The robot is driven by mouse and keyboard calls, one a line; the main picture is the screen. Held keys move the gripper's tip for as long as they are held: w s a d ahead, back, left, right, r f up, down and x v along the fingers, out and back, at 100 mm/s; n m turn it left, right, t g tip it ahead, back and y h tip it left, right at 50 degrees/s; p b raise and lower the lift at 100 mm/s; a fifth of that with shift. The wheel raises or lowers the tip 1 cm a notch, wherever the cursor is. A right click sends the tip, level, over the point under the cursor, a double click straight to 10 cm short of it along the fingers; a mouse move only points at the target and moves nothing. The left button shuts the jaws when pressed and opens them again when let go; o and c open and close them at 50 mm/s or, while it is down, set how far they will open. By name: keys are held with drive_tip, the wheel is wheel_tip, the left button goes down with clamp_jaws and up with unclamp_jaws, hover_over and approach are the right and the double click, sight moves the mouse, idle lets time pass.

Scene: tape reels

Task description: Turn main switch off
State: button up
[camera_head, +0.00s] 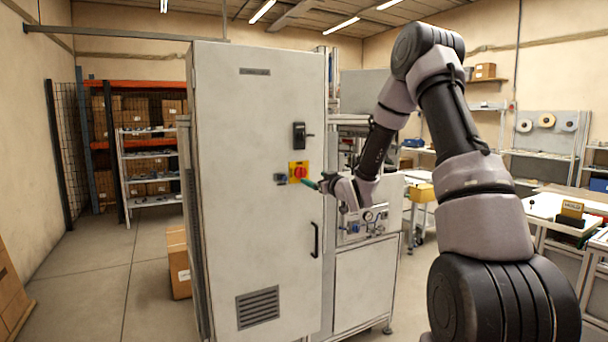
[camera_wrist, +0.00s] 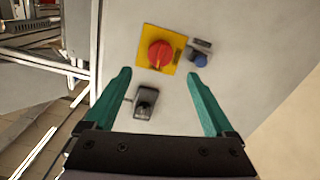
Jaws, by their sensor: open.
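The main switch is a red rotary knob (camera_head: 300,172) on a yellow plate (camera_head: 292,179), mounted on the door of a tall grey cabinet (camera_head: 240,120). In the wrist view the red knob (camera_wrist: 160,54) and its yellow plate (camera_wrist: 142,78) lie ahead of my fingertips, between their lines. My gripper (camera_head: 312,185) is close to the cabinet door, just right of the switch. In the wrist view its two teal fingers (camera_wrist: 159,74) are spread open with nothing between the tips. I cannot tell the exact gap from the fingertips to the knob.
A black door latch (camera_head: 299,135) sits above the switch and also shows in the wrist view (camera_wrist: 146,101). A small blue-and-grey fitting (camera_wrist: 199,58) is beside the plate. A black handle (camera_head: 315,240) is lower on the door. A cardboard box (camera_head: 179,262) stands left of the cabinet.

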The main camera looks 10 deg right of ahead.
sight(303, 173)
drive_tip(key=x, duration=0.9)
drive_tip(key=shift+w+a, duration=0.1)
drive_tip(key=shift+w, duration=0.1)
drive_tip(key=c, duration=1.4)
